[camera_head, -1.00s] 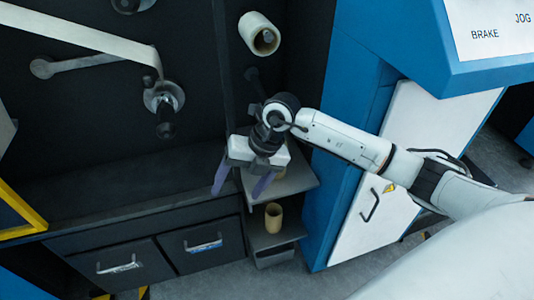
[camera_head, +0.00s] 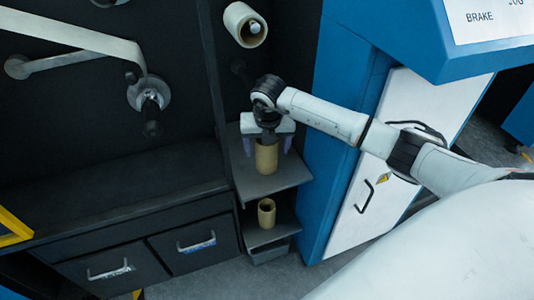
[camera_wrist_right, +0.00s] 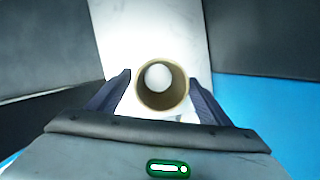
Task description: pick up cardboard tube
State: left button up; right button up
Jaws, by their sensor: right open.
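A tan cardboard tube (camera_head: 266,157) stands upright on the upper grey shelf. A second, shorter tube (camera_head: 267,212) stands on the lower shelf. My right gripper (camera_head: 268,146) is open at the upper tube, with its dark fingers to either side of it. In the right wrist view, the tube (camera_wrist_right: 162,86) shows its round open end between the fingertips, with a gap visible on both sides. A pale round thing shows inside its opening. My left gripper is not in view.
The upper shelf (camera_head: 290,176) sits between a dark machine wall and a blue cabinet (camera_head: 335,110). Drawers (camera_head: 190,245) lie at the lower left.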

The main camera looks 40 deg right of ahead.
jog(key=shift+x, duration=0.9)
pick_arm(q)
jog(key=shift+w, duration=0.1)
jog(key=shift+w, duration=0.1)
pick_arm(e)
jog(key=shift+c, duration=0.4)
jog(key=c, duration=1.1)
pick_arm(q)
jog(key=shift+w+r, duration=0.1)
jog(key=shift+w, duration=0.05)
pick_arm(e)
jog(key=shift+o, duration=0.2)
jog(key=shift+r, duration=0.1)
